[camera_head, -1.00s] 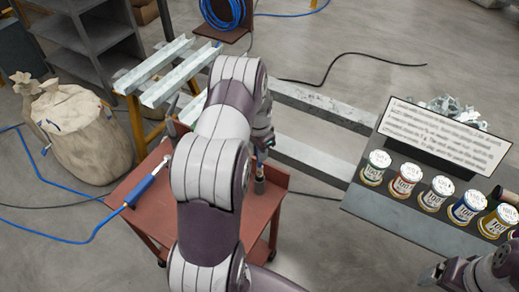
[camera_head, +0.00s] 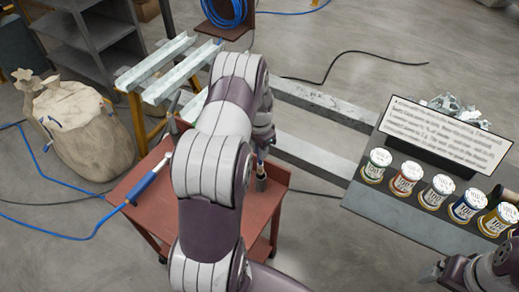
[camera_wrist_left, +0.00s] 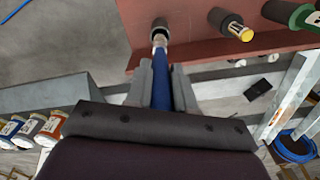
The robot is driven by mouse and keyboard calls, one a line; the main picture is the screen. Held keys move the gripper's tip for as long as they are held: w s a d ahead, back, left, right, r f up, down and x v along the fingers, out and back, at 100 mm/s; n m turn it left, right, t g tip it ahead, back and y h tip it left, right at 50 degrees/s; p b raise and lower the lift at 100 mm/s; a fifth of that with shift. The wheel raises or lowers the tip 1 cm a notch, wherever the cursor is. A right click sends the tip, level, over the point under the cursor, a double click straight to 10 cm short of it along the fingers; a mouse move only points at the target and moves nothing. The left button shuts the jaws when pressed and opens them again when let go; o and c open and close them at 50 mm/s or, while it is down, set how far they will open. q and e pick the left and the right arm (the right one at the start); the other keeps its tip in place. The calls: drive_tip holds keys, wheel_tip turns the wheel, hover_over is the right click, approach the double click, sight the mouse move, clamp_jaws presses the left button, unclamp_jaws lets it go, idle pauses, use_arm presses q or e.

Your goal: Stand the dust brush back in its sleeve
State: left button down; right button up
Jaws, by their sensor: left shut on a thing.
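The dust brush (camera_wrist_left: 161,88) has a blue handle and a pale metallic lower end. My left gripper (camera_wrist_left: 161,85) is shut on its handle in the left wrist view.
The red table (camera_head: 150,217) holds a blue tool with a hose (camera_head: 146,186). More sleeves stand in the left wrist view, one holding a yellow-ended thing (camera_wrist_left: 240,32) and one green (camera_wrist_left: 303,16). A grey bench (camera_head: 385,205) with several cans stands right.

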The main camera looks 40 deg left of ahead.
sight(260, 164)
use_arm(q)
drive_tip(key=shift+w, duration=0.1)
drive_tip(key=shift+f, duration=0.1)
drive_tip(key=shift+f+b, duration=0.3)
drive_tip(key=shift+f, duration=0.05)
drive_tip(key=shift+f+b, duration=3.5)
drive_tip(key=shift+f, duration=1.35)
drive_tip(key=c, duration=0.9)
unclamp_jaws()
